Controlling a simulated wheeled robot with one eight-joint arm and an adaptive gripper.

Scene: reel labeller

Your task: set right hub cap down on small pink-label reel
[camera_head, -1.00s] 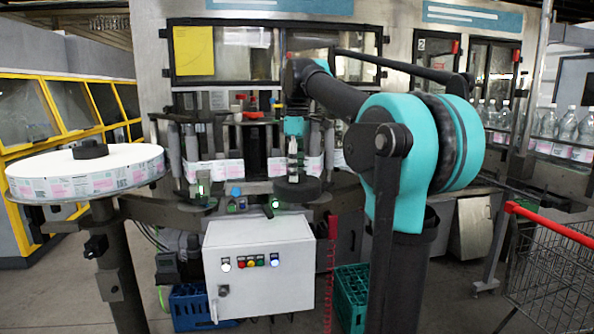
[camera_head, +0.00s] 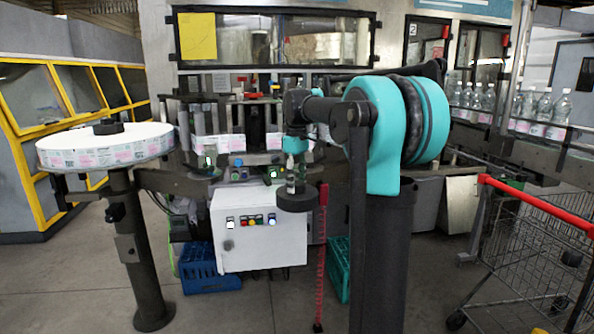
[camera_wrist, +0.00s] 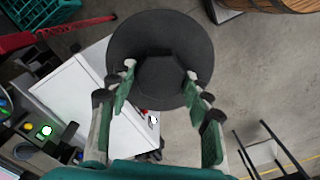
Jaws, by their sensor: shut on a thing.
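The right hub cap is a dark, round disc with a raised middle knob. It hangs in the air below my gripper (camera_head: 293,184), in front of the white control box in the head view. In the wrist view the hub cap (camera_wrist: 128,48) lies between the fingertips of my gripper (camera_wrist: 160,78), which are shut on its knob. A white reel with pink-printed labels (camera_head: 104,152) lies flat on a post at the left, with another black hub cap (camera_head: 108,127) on its middle. It looks large; I cannot make out a separate small pink-label reel.
The white control box (camera_head: 258,232) is close behind the held cap. A red upright rail (camera_head: 322,255), a blue crate (camera_head: 205,268) and a green crate (camera_head: 338,268) stand low around it. A shopping cart (camera_head: 530,250) is at the right. Open floor lies in front.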

